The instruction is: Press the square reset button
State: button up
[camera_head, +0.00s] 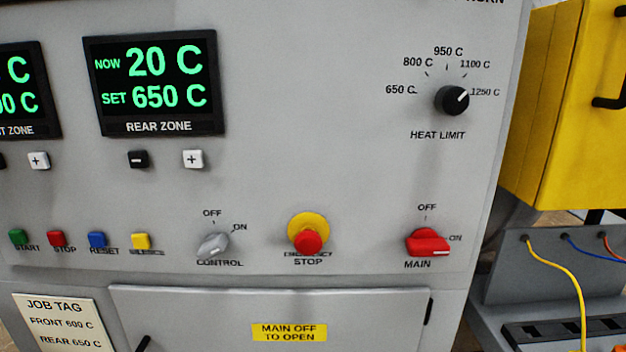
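The square reset button (97,240) is blue and sits at the lower left of the grey control panel (330,150), above the label RESET. A red STOP button (57,239) is just left of it and a yellow SILENCE button (141,241) just right of it. A green START button (18,237) is at the far left of the row. The rear zone display (155,83) reads NOW 20 C and SET 650 C. My gripper is not in this view.
The grey CONTROL knob (213,245), the red emergency stop (309,241) and the red MAIN switch (428,243) lie to the right. The heat limit knob (452,100) is above. A job tag (62,322) is below the buttons. A yellow cabinet (565,110) stands at the right.

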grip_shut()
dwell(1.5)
